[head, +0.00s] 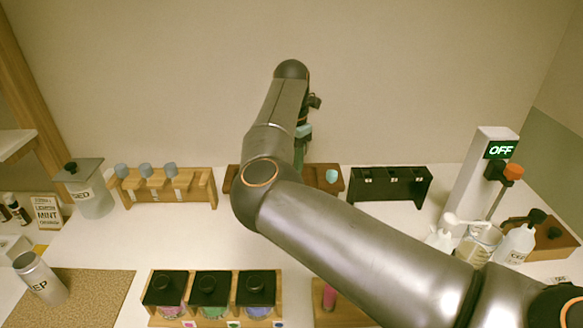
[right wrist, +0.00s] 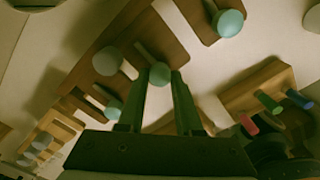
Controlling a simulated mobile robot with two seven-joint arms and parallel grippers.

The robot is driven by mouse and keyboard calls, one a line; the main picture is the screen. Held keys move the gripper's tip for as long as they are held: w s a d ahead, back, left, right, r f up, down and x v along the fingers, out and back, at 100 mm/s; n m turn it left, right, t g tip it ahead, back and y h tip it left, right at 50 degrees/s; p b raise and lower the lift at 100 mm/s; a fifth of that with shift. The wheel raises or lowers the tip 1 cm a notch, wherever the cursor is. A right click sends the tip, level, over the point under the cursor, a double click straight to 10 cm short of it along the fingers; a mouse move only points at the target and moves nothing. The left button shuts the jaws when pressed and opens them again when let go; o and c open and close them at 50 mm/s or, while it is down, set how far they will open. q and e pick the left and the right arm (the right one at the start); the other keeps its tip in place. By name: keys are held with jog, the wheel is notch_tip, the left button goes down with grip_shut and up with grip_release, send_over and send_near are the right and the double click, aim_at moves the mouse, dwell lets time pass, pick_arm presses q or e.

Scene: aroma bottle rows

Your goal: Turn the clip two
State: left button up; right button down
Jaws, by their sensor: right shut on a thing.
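My right arm comes in from the right and reaches to the back middle. My right gripper (right wrist: 160,85) is shut on a teal round-ended piece (right wrist: 159,74), which shows between its fingertips in the right wrist view. In the head view the gripper is mostly behind my own arm, and a bit of teal (head: 303,131) shows beside it, above the brown wooden rack (head: 338,187). Another teal round-topped piece (head: 332,176) stands at that rack. I cannot tell for sure which piece is the clip. My left gripper is not in view.
A wooden rack (head: 205,187) with grey-blue tops stands left, a black rack (head: 420,190) right of middle. Black-lidded jars (head: 209,288) stand in front. A tower with an OFF display (head: 500,150), a beaker (head: 478,244) and white bottles (head: 515,245) crowd the right. The left-centre table is clear.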

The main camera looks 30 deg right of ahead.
jog(key=c, duration=0.6)
grip_release()
notch_tip(320, 180, up, 13)
jog(key=shift+f+b, duration=0.2)
jog(key=shift+b, duration=0.25)
